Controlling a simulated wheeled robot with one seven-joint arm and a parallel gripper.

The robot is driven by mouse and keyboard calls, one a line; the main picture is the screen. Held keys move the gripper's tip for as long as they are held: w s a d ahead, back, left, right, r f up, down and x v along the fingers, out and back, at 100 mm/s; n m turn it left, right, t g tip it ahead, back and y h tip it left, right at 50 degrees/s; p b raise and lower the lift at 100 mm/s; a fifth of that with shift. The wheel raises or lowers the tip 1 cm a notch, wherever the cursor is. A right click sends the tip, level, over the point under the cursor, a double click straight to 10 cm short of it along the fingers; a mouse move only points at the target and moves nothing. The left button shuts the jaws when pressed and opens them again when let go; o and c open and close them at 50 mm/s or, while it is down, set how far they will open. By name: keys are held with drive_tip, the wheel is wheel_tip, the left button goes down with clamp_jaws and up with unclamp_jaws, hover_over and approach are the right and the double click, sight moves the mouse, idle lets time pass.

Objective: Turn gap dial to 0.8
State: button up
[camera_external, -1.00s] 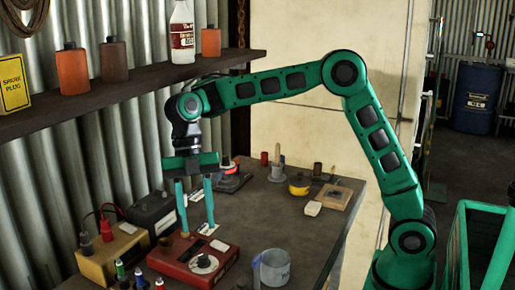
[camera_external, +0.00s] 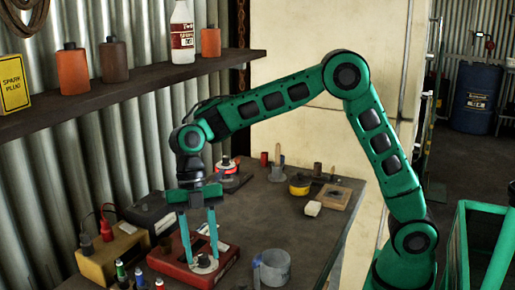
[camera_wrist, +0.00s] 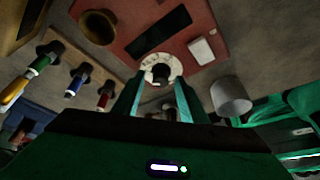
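The gap dial (camera_external: 204,266) is a white disc on top of a red box (camera_external: 172,262) on the bench. In the wrist view the white dial (camera_wrist: 157,64) shows a dark knob (camera_wrist: 160,73) at its middle. My gripper (camera_external: 203,260) points down over the dial with its fingers apart, one on each side of the knob. In the wrist view the gripper (camera_wrist: 160,84) has clear space between its fingertips, in line with the knob. I cannot tell whether the fingers touch the dial. The scale marks are too small to read.
A grey mug (camera_external: 272,269) stands right of the red box. A yellow box with terminals (camera_external: 108,254) and several coloured-capped items (camera_external: 140,278) are at the left. A dark box (camera_external: 152,214) stands behind.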

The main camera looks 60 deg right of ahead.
clamp_jaws()
drive_tip(key=shift+m, duration=0.3)
drive_tip(key=m+t, duration=0.1)
drive_tip(key=m, duration=0.1)
drive_tip(key=m+y, duration=0.1)
drive_tip(key=m, duration=0.1)
drive_tip(key=shift+s+r+m+t, duration=0.1)
drive_tip(key=shift+s+m+t, duration=0.05)
drive_tip(key=shift+m+t, duration=0.2)
drive_tip(key=m+t, duration=0.2)
drive_tip(key=m, duration=0.3)
drive_tip(key=shift+s, duration=0.2)
drive_tip(key=m, duration=0.2)
drive_tip(key=m+t, duration=0.1)
drive_tip(key=m, duration=0.1)
drive_tip(key=shift+s+t, duration=0.1)
drive_tip(key=shift+t, duration=0.15)
drive_tip(key=m+t+h, duration=0.1)
drive_tip(key=m, duration=0.2)
drive_tip(key=shift+a+m, duration=0.15)
drive_tip(key=shift+m, duration=0.2)
drive_tip(key=m, duration=0.2)
drive_tip(key=m+t+h, duration=0.1)
drive_tip(key=m, duration=0.1)
drive_tip(key=shift+a+m+h, duration=0.1)
drive_tip(key=shift+m+h, duration=0.2)
drive_tip(key=shift+m, duration=0.4)
